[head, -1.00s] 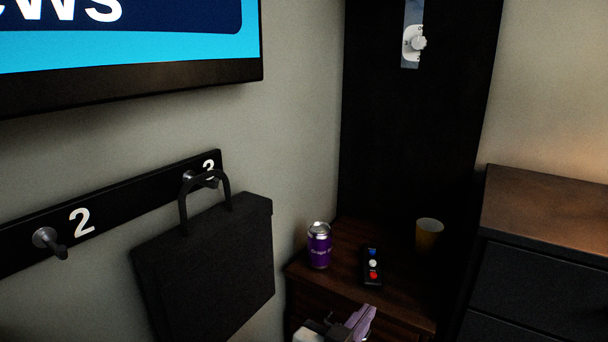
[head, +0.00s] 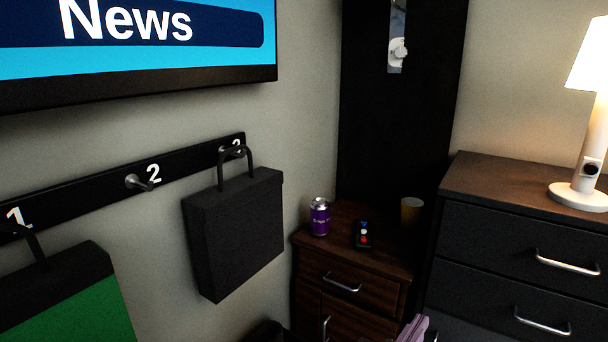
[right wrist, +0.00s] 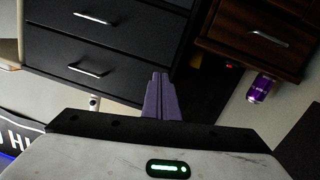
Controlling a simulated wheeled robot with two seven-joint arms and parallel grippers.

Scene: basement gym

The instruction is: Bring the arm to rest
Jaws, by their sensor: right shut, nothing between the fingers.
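My right gripper (head: 414,330) shows at the bottom edge of the head view, right of centre, with only its purple fingertips in sight. In the right wrist view its purple fingers (right wrist: 160,97) lie together, shut and empty. They point toward the dark drawers and touch nothing that I can see. My left gripper is not in view.
A wooden nightstand (head: 318,258) holds a purple can (head: 320,217), a remote (head: 363,235) and a yellow cup (head: 411,210). A dark dresser (head: 480,235) with a lamp (head: 583,140) stands right. Bags hang on the wall's hook rail (head: 185,172), hook 2 bare.

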